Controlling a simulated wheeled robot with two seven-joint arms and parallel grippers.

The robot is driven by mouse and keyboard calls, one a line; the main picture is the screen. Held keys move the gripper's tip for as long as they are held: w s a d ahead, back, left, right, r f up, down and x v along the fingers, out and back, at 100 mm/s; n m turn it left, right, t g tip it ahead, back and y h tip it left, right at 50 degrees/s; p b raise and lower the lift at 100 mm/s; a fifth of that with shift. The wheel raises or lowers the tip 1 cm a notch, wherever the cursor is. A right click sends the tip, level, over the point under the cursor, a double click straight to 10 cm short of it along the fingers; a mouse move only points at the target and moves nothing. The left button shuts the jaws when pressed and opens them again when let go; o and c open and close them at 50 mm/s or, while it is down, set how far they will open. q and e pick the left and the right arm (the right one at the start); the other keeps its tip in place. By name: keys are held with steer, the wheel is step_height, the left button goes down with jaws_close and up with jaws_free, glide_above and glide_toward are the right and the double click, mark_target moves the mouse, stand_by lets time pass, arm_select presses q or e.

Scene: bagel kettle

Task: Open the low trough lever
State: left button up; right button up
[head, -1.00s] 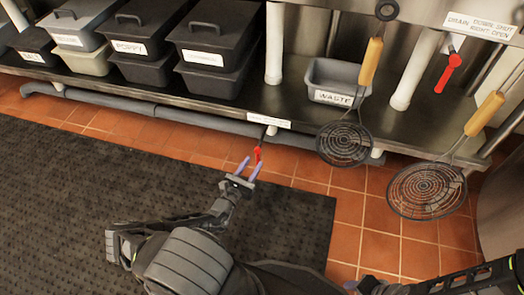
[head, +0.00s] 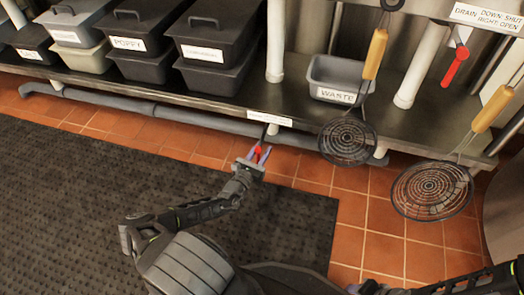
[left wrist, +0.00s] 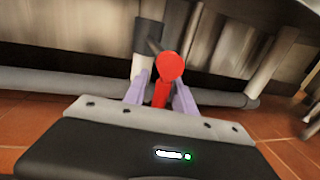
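The low trough lever (head: 259,149) is small and red. It hangs below the front edge of the steel shelf, under a white label (head: 270,118). My left gripper (head: 258,154) has its two purple fingers on either side of the lever. In the left wrist view the red lever (left wrist: 168,72), with a round end, stands between the fingers (left wrist: 161,92), with narrow gaps beside its stem. The gripper looks open around it, not clamped. A dark pipe piece (left wrist: 149,33) is behind the lever. My right gripper is out of view.
A grey pipe (head: 190,118) runs low under the shelf. Two wire skimmers (head: 347,140) hang right of the lever. Lidded bins and a grey waste bin (head: 338,94) sit on the shelf. Another red lever (head: 455,65) is at upper right.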

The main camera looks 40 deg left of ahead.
arm_select(q)
jaws_close()
stand_by(1.2)
